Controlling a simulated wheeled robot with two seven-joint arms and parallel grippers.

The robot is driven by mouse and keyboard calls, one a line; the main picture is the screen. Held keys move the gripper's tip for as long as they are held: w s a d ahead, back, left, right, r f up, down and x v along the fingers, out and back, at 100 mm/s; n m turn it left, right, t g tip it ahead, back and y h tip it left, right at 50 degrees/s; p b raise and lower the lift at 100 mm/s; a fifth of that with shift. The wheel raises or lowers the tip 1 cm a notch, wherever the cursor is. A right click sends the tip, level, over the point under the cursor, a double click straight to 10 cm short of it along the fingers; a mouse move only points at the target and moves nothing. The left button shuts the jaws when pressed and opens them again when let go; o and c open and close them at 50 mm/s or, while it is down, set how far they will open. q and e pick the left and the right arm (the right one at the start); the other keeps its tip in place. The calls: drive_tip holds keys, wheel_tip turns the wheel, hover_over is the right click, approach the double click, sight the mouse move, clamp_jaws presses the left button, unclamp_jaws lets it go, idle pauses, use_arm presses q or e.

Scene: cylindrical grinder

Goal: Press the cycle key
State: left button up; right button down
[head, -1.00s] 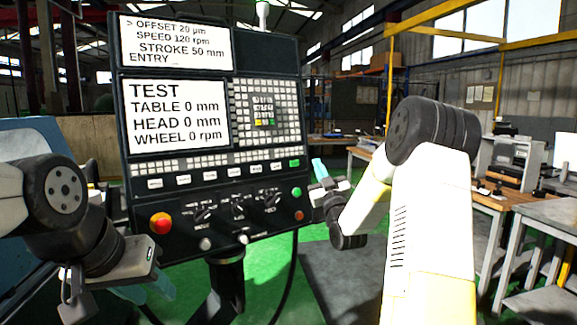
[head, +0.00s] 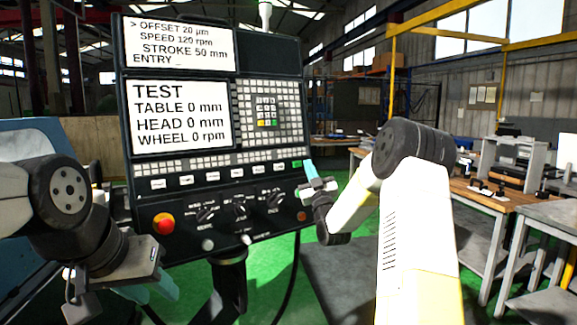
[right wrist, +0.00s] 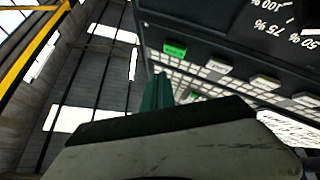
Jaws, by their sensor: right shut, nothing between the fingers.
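The control panel (head: 218,145) stands in front of me. A green key (head: 297,164) sits at the right end of its row of white keys; its label is too small to read in the head view. The green key also shows in the right wrist view (right wrist: 175,49), just beyond the fingers. My right gripper (head: 309,168) is shut and empty, its teal fingertips beside the panel's right edge, close to the green key. Contact cannot be made out. The dark teal fingers show in the right wrist view (right wrist: 157,92). My left gripper (head: 150,287) hangs low at the left, fingers apart.
A red button (head: 164,223) and several rotary knobs (head: 240,208) lie on the lower panel. Two screens and a keypad (head: 266,110) are above the key row. Workbenches (head: 500,197) stand at the right. Green floor is open below the panel.

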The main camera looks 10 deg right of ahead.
drive_tip(key=shift+w+a+f, duration=0.1)
drive_tip(key=shift+w+a, duration=0.15)
drive_tip(key=shift+w, duration=0.3)
drive_tip(key=shift+w+a+f, duration=0.1)
drive_tip(key=shift+w+a, duration=0.1)
drive_tip(key=shift+w, duration=0.35)
drive_tip(key=shift+w+a, duration=0.1)
idle(1.2)
drive_tip(key=shift+w+a, duration=0.1)
drive_tip(key=shift+w, duration=0.15)
drive_tip(key=shift+w+a+f, duration=0.15)
drive_tip(key=shift+w, duration=0.2)
idle(0.7)
drive_tip(key=shift+s+d, duration=0.3)
drive_tip(key=shift+s, duration=0.45)
drive_tip(key=s, duration=0.1)
drive_tip(key=s+d, duration=0.1)
drive_tip(key=s, duration=0.1)
drive_tip(key=s+d+r, duration=0.1)
drive_tip(key=shift+s+r, duration=0.1)
drive_tip(key=shift+s, duration=0.15)
idle(0.3)
